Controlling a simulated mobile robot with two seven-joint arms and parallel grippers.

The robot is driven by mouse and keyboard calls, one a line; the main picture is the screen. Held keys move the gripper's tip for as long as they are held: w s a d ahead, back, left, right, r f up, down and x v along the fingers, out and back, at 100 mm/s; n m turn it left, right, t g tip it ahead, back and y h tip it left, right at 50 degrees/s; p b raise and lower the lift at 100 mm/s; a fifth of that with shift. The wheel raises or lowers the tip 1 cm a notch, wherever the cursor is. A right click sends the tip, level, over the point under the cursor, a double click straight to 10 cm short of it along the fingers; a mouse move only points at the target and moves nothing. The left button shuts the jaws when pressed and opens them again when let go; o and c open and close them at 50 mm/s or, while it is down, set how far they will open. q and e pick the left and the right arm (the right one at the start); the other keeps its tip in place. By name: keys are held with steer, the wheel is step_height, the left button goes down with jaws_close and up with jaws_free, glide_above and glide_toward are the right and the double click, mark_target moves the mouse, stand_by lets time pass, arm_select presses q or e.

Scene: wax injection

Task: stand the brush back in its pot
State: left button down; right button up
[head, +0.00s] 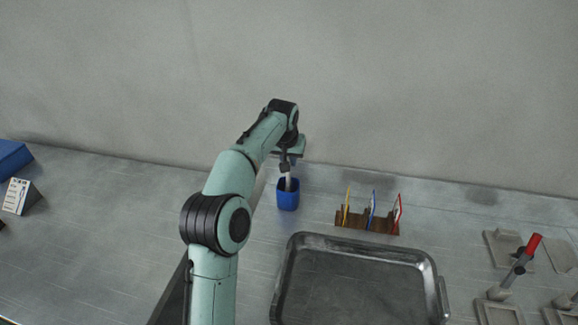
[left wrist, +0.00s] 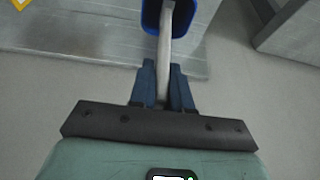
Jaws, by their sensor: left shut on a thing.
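The blue pot (head: 288,200) stands on the metal bench near the wall, and part of it shows at the top of the left wrist view (left wrist: 204,14). My left gripper (head: 287,166) is right above the pot and points down. In the left wrist view its fingers (left wrist: 162,88) are shut on the pale shaft of the brush (left wrist: 166,45). The shaft runs from the fingers to the pot's mouth, and its far end is hidden there. I cannot tell whether it touches the bottom. My right gripper is not in view.
A wooden rack (head: 366,223) with yellow, blue and red upright pieces stands right of the pot. A large metal tray (head: 290,262) lies in front. A red-handled clamp (head: 520,258) is at the right. A card stand (head: 18,196) is far left. The bench between is clear.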

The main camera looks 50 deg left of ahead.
arm_select(q)
steer(key=shift+s+f, duration=0.1)
steer(key=shift+f, duration=0.8)
steer(key=shift+f, duration=0.15)
steer(key=c, duration=1.1)
jaws_free()
steer(key=p+v, duration=0.1)
steer(key=v, duration=1.1)
steer(key=shift+a+r, duration=0.1)
steer(key=shift+r, duration=0.2)
